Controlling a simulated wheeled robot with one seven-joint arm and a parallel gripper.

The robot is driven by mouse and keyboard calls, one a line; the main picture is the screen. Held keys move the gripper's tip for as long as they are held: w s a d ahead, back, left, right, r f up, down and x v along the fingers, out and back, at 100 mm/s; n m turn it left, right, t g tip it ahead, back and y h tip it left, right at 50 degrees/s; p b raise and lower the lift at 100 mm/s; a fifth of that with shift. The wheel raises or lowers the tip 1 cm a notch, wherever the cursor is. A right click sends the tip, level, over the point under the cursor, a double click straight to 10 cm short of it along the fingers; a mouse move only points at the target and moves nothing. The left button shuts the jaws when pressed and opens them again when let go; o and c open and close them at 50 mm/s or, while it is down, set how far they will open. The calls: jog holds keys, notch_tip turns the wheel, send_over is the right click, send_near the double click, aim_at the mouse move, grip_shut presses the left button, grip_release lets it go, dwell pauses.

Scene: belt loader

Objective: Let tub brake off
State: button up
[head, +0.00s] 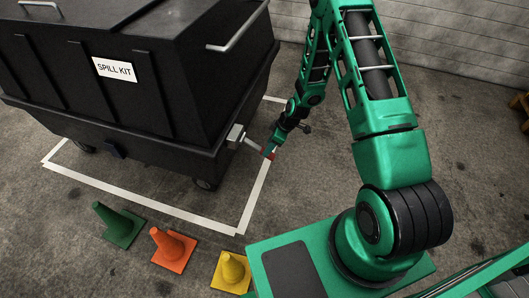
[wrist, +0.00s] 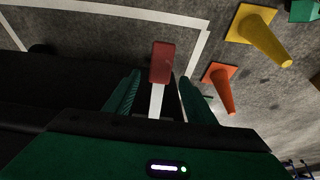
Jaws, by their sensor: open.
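The tub (head: 165,75) is a large black wheeled bin with a white SPILL KIT label (head: 115,69). Its brake lever (head: 252,144) is a pale bar sticking out from a grey bracket (head: 236,133) on the near right corner, with a red grip (head: 268,154) at its end. In the wrist view the red grip (wrist: 162,62) and pale bar (wrist: 156,100) lie between the two green fingers. My gripper (wrist: 160,78) is open, with a gap on each side of the lever. In the head view my gripper (head: 272,146) is at the red grip.
White floor lines (head: 180,212) frame the tub. Green (head: 118,224), orange (head: 173,248) and yellow (head: 232,270) cones stand in front of it. A pale slatted wall (head: 455,35) is at the back. Floor right of the tub is mostly clear.

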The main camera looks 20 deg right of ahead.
aim_at(259, 148)
jog(key=shift+x, duration=2.85)
grip_shut()
